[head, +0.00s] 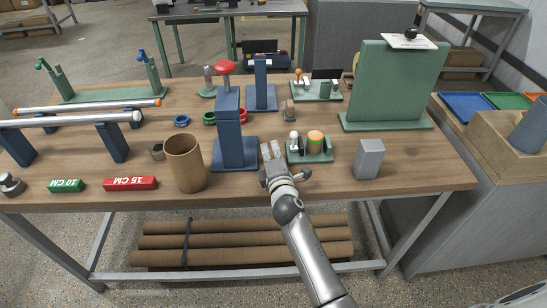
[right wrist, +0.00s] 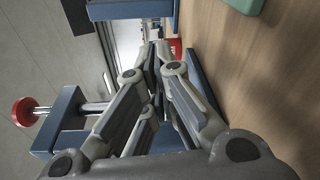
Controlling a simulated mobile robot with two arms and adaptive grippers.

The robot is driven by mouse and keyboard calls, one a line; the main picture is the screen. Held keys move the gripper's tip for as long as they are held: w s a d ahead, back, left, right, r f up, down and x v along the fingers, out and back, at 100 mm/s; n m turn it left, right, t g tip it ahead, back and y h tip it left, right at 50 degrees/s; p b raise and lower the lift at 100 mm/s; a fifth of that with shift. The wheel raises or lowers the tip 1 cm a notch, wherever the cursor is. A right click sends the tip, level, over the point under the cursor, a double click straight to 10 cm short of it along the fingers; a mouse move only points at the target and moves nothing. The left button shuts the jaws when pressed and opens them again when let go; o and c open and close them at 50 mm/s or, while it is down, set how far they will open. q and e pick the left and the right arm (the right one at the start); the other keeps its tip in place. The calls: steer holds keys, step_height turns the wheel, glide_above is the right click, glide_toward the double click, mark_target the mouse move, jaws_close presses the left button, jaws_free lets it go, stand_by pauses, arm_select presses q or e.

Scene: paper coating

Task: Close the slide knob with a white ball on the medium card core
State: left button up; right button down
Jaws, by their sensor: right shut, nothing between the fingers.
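A small green fixture (head: 322,157) stands near the front of the table, right of centre. It carries a knob with a white ball (head: 293,135) and a brown cylinder with an orange-green top (head: 315,141), perhaps a card core. My right gripper (head: 271,151) is shut and empty, just left of this fixture and apart from the white ball. In the right wrist view its fingers (right wrist: 157,62) are together, pointing away over the table. A green corner (right wrist: 245,5), probably of the fixture, shows at the top there. My left gripper is not in view.
A blue press (head: 229,150) with a red knob (head: 225,67) stands close left of my right gripper. A large cardboard tube (head: 185,163) is farther left. A grey block (head: 369,158) is right of the fixture. A second green fixture (head: 325,95) and a tall green panel (head: 393,85) stand behind.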

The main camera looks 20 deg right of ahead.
steer(key=w, duration=0.3)
steer(key=shift+d, duration=0.15)
steer(key=d, duration=0.1)
steer(key=p, duration=0.1)
steer(key=d+p, duration=0.1)
steer(key=shift+s+d+r, duration=0.3)
steer(key=shift+s+r, duration=0.05)
steer(key=shift+s, duration=0.05)
steer(key=shift+s+d, duration=0.3)
steer(key=shift+d, duration=0.2)
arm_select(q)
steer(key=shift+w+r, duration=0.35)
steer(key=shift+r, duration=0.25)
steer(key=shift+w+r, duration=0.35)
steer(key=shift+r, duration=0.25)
arm_select(e)
steer(key=shift+d, duration=0.1)
steer(key=d, duration=0.1)
steer(key=d+p, duration=0.1)
steer(key=shift+s+d, duration=0.3)
steer(key=shift+d, duration=0.05)
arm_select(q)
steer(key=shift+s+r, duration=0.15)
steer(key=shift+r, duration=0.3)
arm_select(e)
steer(key=shift+d, duration=0.2)
